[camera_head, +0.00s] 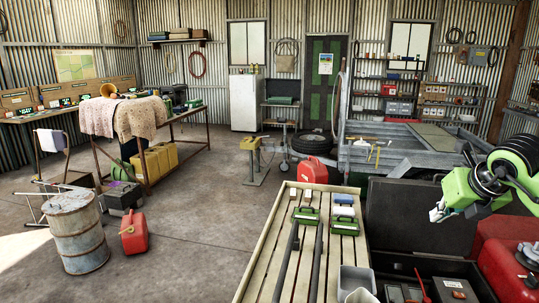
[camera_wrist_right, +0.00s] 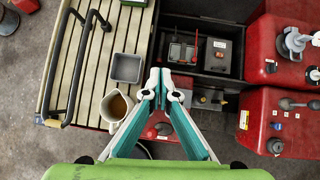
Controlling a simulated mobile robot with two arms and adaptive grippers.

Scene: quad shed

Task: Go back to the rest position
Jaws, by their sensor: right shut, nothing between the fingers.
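My right gripper (camera_head: 440,213) shows at the right of the head view, at the end of its green and black arm. It hangs in the air above the open dark box (camera_head: 412,260) and holds nothing. In the right wrist view the two fingertips of the gripper (camera_wrist_right: 160,85) are together and empty, over the edge between the slatted bench and the dark box. My left gripper does not show in either view.
A slatted bench (camera_head: 262,262) carries dark bars, green-handled items and a grey tray (camera_head: 356,279). A mug (camera_wrist_right: 117,107) stands near the tray. Red containers (camera_head: 508,262) stand at the right. A rusty drum (camera_head: 76,232) and red can (camera_head: 133,232) stand left; the middle floor is clear.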

